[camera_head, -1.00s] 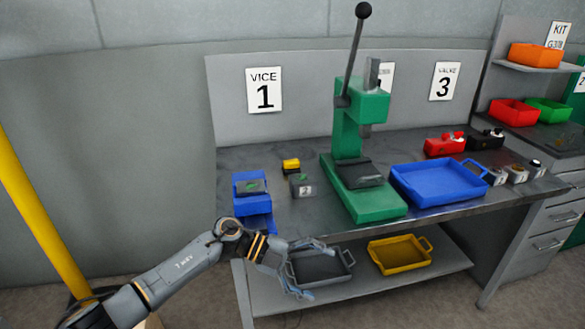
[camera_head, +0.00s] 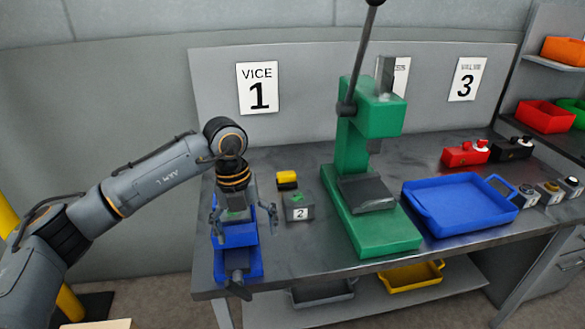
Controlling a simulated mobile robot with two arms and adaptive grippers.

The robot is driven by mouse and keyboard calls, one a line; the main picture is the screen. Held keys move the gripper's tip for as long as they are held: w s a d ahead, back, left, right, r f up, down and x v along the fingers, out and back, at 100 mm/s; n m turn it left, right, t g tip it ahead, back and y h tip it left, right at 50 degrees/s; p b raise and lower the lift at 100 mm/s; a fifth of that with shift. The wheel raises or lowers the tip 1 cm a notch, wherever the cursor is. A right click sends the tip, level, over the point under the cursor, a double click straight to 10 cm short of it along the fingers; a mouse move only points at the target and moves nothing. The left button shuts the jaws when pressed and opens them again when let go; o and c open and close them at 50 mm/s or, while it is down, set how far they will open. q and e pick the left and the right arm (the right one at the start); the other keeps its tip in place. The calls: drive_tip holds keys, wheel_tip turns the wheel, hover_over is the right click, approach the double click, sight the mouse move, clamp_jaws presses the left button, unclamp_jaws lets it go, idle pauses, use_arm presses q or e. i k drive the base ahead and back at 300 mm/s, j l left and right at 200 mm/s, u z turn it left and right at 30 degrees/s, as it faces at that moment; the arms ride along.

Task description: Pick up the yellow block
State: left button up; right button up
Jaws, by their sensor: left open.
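The small yellow block (camera_head: 287,177) has a dark lower part. It sits on the grey workbench behind a grey box marked 2 (camera_head: 299,207), between the blue vice (camera_head: 238,262) and the green press. My left gripper (camera_head: 245,222) points down over the vice, to the left of the yellow block and apart from it. Its fingers are spread open, one on each side of the vice top. I cannot tell whether they touch it. My right gripper is not in view.
A green press (camera_head: 372,232) with a tall lever stands right of the block. A blue tray (camera_head: 460,225) lies further right, with red (camera_head: 466,152) and black (camera_head: 512,149) valve pieces behind it. A yellow tray (camera_head: 412,277) is on the lower shelf.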

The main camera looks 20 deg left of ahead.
sight(284, 179)
drive_tip(key=i, duration=1.3)
